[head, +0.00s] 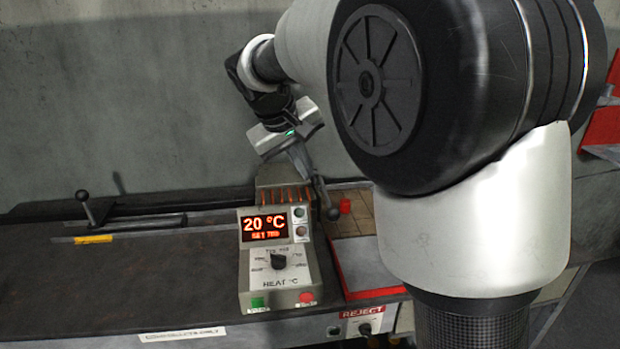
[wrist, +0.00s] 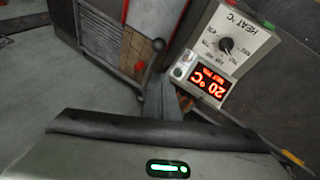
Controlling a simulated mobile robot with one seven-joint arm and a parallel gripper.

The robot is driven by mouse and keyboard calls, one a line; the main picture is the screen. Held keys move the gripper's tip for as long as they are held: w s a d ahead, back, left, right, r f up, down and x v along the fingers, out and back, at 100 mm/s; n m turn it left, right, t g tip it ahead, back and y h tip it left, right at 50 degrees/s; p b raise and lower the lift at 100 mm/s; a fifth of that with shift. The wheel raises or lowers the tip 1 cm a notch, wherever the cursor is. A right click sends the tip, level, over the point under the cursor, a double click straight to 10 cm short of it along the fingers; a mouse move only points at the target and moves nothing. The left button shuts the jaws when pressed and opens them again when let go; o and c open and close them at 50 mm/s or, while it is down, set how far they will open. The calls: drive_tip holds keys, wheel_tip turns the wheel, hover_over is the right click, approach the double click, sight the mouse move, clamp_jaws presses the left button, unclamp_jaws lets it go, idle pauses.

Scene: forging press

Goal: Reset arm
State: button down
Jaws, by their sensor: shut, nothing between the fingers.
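My gripper (head: 308,178) hangs from my arm, pointing down just behind the heater control box (head: 281,262) in the head view. Its narrow fingers look closed together and empty; they also show in the wrist view (wrist: 160,97). The box's display reads 20 °C with a smaller SET line below. It also shows upside down in the wrist view (wrist: 222,58). A lever with a dark knob (head: 333,214) stands close beside the fingers; the knob is in the wrist view too (wrist: 158,45). I cannot tell whether the fingers touch the lever.
A red-edged tray (head: 378,293) above a REJECT label lies right of the box. A small red piece (head: 346,206) is behind it. A black-knobbed handle (head: 84,197) and yellow strip (head: 93,239) are at left. The dark bench top (head: 150,290) is mostly clear.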

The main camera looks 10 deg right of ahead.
drive_tip(key=s+d+r+m+y+p, duration=0.1)
drive_tip(key=s+r+p, duration=0.1)
drive_tip(key=s, duration=0.7)
drive_tip(key=s+d+r+m+y+p, duration=0.1)
drive_tip(key=s+p, duration=0.3)
drive_tip(key=s, duration=0.6)
drive_tip(key=s+d+r+m+t+y+p, duration=0.1)
drive_tip(key=s+d+r+y+p, duration=0.1)
drive_tip(key=s, duration=0.7)
drive_tip(key=shift+s+d+r+p, duration=0.3)
drive_tip(key=shift+s+d+p, duration=0.1)
drive_tip(key=shift+p, duration=0.1)
